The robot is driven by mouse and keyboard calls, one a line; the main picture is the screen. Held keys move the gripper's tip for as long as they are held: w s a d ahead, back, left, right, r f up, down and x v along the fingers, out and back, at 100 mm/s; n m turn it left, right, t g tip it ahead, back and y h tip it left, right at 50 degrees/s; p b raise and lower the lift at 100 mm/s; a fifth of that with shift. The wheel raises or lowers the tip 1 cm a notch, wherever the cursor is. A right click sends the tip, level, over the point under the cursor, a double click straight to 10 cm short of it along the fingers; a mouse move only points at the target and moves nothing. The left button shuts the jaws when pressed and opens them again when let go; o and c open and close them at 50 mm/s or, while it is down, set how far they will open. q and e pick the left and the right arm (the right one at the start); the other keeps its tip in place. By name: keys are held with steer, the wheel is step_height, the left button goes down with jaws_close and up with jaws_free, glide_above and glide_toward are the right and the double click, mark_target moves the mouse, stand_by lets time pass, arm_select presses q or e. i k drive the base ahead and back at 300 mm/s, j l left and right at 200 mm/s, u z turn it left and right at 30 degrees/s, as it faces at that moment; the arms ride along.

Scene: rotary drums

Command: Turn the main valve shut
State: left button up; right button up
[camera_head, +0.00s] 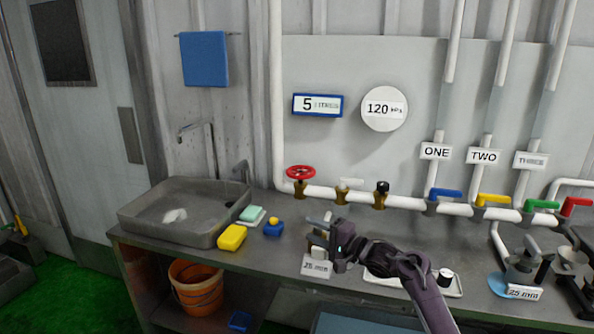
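The likely main valve, a red handwheel (300,172) on a brass body, sits at the left end of the white horizontal pipe above the counter. My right gripper (312,230) is in front of the pipe, below and slightly right of the red wheel, and apart from it. Its fingers point left and look spread, with nothing visible between them. My purple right arm comes in from the bottom right. My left gripper is out of view.
Two more brass fittings (380,194) and colored lever valves (445,194) line the pipe. A sink (185,210), yellow sponge (232,237) and blue block (273,228) are left of my gripper. Cups stand at right.

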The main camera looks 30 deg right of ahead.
mark_target(301, 176)
steer(key=i+l, duration=0.8)
